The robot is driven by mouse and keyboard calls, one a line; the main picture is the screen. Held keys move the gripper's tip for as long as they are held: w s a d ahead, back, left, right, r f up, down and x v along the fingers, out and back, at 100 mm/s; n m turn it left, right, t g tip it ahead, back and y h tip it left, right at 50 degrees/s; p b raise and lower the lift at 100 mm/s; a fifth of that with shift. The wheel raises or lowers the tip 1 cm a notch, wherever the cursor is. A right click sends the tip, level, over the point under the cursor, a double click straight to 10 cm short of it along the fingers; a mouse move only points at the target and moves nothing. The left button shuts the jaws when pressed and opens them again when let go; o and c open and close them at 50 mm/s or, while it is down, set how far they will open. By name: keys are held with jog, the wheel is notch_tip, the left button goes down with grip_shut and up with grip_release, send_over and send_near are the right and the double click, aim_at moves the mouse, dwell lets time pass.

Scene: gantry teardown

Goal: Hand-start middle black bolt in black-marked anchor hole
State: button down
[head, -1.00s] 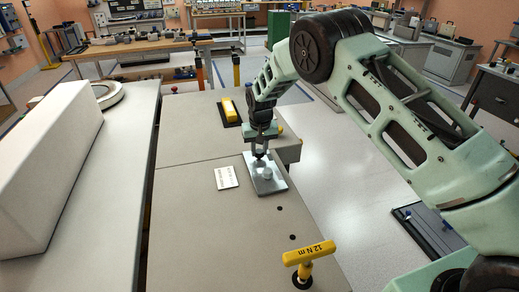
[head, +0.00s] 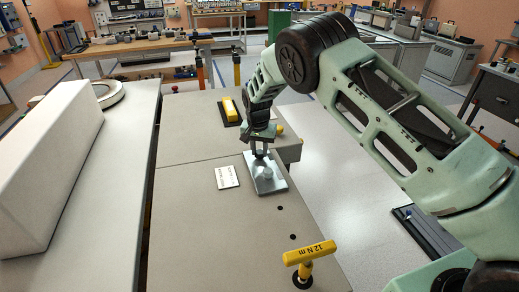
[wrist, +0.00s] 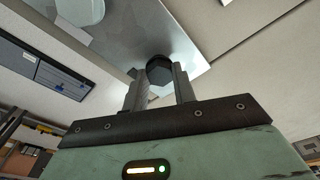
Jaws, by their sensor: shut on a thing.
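My gripper (head: 259,155) is at the far part of a grey metal plate (head: 274,186) on the bench. In the wrist view its two fingers (wrist: 160,88) are closed on a black bolt (wrist: 160,70), whose hex head shows between the fingertips. The bolt's shank is hidden. The plate (wrist: 150,35) is just beyond the bolt; I cannot tell whether the bolt is in a hole. A grey round post (head: 267,173) stands on the plate near the gripper. No black hole marking is discernible.
A yellow T-handle tool marked 12 N m (head: 309,254) stands at the near edge. Two dark holes (head: 292,237) lie between it and the plate. A white card (head: 227,177) lies left of the plate. A yellow block (head: 229,106) sits farther back.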

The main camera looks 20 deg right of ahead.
jog(key=shift+w+r, duration=0.1)
jog(key=shift+r, duration=0.1)
jog(key=c, duration=1.1)
grip_release()
jog(key=shift+o, duration=0.2)
